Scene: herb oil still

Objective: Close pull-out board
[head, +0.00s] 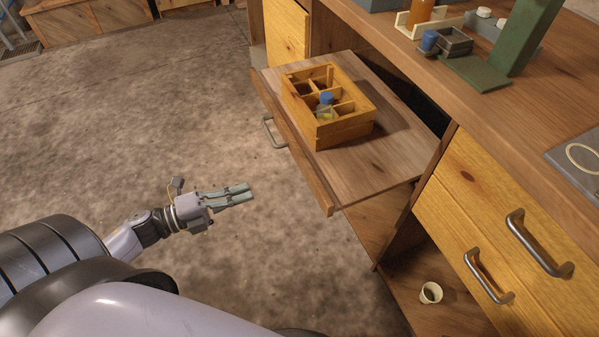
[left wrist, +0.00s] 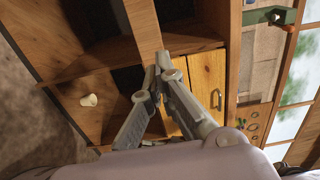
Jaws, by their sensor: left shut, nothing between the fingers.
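The pull-out board (head: 378,160) is a wooden shelf that sticks out from the desk in the head view. Its front strip (head: 298,150) carries a metal handle (head: 271,131). A divided wooden crate (head: 345,133) stands on the board, with a small blue-capped bottle (head: 326,100) in one compartment. My left gripper (head: 250,191) is shut and empty, in front of the board and apart from the handle. In the left wrist view its fingers (left wrist: 160,70) show in front of the desk. My right gripper is not in view.
The desk top (head: 430,55) holds a green stand (head: 522,45) and small containers. Yellow drawers (head: 500,200) with metal handles are on the right. A white cup (head: 430,292) lies in the open space below. The floor (head: 150,120) around my left gripper is clear.

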